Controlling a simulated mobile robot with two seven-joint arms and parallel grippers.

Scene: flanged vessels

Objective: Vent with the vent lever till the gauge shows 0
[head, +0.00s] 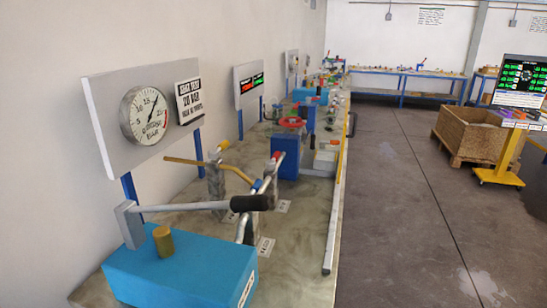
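The round white gauge (146,115) hangs on a grey panel at the left. Its needle points up and slightly right, clearly off the low end of the scale; the exact value is too small to read. A grey lever with a black grip (250,203) reaches right from an upright grey piece (130,224) by a blue box (183,270). Behind it a yellow bent bar (208,163) sits over a grey post. I cannot tell which one is the vent lever. Neither gripper is in view.
A brass cylinder (163,241) stands on the blue box. Pipes with red and blue parts, and a blue block (286,157) with a red wheel (291,122), stand farther along the bench. A rail (334,222) edges the bench. The floor (410,225) to the right is largely clear.

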